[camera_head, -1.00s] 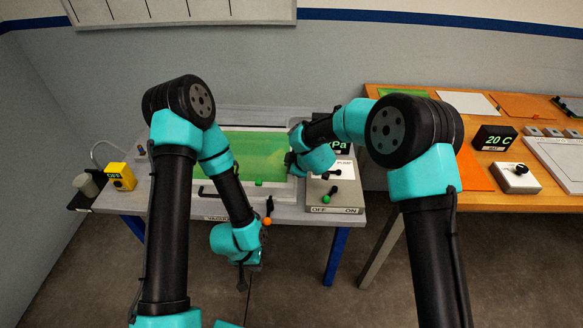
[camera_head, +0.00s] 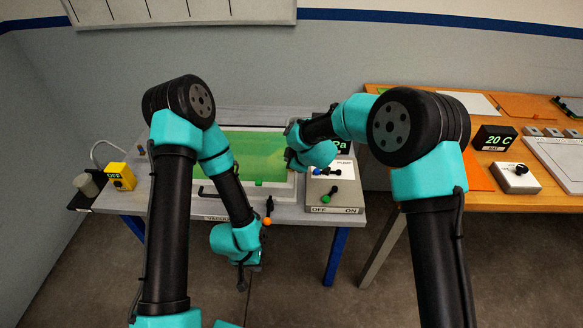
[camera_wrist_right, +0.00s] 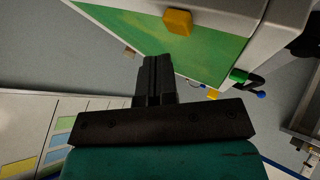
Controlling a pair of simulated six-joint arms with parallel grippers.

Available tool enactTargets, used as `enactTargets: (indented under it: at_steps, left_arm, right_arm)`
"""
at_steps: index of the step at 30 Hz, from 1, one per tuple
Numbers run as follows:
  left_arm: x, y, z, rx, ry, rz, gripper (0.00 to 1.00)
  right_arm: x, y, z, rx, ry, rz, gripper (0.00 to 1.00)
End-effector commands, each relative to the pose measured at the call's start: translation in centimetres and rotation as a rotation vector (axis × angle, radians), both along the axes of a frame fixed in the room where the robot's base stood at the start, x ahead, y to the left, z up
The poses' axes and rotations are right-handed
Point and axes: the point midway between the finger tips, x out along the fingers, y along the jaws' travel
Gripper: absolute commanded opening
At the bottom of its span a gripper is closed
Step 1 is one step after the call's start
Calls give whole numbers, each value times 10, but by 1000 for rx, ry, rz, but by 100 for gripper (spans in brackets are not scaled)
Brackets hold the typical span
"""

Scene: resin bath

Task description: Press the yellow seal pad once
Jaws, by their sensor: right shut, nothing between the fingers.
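A yellow block that looks like the seal pad (camera_wrist_right: 178,22) shows in the right wrist view, against the green sheet at the white frame of the bath. In the head view my right arm seems to hide it. My right gripper (camera_wrist_right: 156,60) is shut and empty, its fingertips pointing toward the yellow block, apart from it in the picture; I cannot tell the gap in depth. In the head view this gripper is mostly hidden behind its wrist at the bath's right rim. My left gripper (camera_head: 243,280) hangs low in front of the bench; its jaw opening is unclear.
The green bath (camera_head: 258,155) has a white rim. A yellow OFF box (camera_head: 120,177) and a grey cylinder (camera_head: 88,184) are at the left. A panel with levers (camera_head: 345,195) stands on the right. An orange bench (camera_head: 470,165) with a 20 C display (camera_head: 494,138) lies farther right.

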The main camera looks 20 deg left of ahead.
Motion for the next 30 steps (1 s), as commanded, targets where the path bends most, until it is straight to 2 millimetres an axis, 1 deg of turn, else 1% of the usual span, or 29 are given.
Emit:
enactTargets:
  at_steps: [6, 16, 20, 30]
  left_arm:
    - [0, 0, 0, 0, 0, 0, 0]
    - [0, 0, 0, 0, 0, 0, 0]
    - [0, 0, 0, 0, 0, 0, 0]
    - [0, 0, 0, 0, 0, 0, 0]
  right_arm:
    - [0, 1, 18, 0, -4, 2, 0]
    - [0, 0, 42, 1, -1, 1, 0]
    - [0, 0, 45, 0, 0, 0, 0]
    - [0, 0, 45, 0, -1, -1, 0]
